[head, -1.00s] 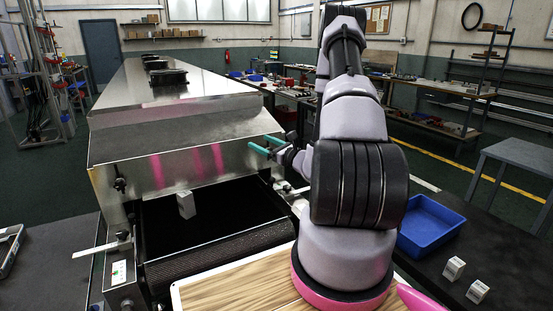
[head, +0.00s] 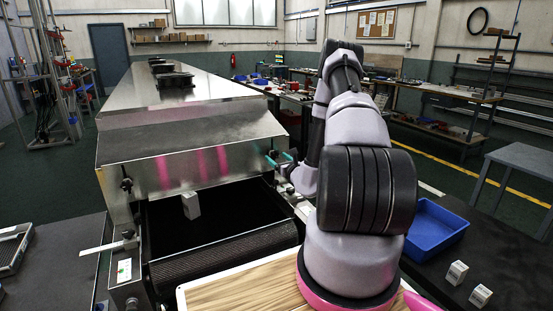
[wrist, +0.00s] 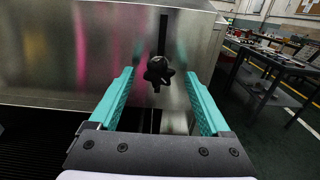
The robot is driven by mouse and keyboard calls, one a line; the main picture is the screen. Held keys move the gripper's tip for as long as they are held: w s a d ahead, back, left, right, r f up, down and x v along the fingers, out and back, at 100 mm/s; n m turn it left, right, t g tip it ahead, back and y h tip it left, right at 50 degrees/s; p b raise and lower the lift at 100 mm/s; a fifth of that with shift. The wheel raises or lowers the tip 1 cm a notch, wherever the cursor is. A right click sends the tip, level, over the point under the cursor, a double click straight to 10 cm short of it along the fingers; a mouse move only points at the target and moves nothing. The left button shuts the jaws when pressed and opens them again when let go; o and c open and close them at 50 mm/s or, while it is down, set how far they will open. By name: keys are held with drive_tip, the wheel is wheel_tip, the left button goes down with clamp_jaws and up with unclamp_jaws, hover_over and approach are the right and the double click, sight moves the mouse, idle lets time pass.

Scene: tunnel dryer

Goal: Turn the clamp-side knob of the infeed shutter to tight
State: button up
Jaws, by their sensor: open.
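The infeed shutter (head: 190,165) is a shiny metal panel across the dryer mouth. In the wrist view a black lobed knob (wrist: 158,71) sits on a dark vertical slot at the shutter's right end. My gripper (wrist: 159,74) is open, with one teal finger on each side of this knob. The knob appears between the fingertips, with gaps on both sides; I cannot tell the depth. In the head view my gripper (head: 278,160) is small at the shutter's right end. Another black knob (head: 126,185) is at the shutter's left end. No tight mark is readable.
A pale box (head: 190,206) stands at the dark conveyor belt (head: 225,248) under the shutter. A blue bin (head: 433,228) and two small white boxes (head: 457,272) are on the dark surface at right. Workbenches (wrist: 275,75) stand beyond, with open floor between.

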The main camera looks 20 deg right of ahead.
drive_tip(key=shift+w, duration=0.55)
drive_tip(key=shift+c, duration=0.3)
clamp_jaws()
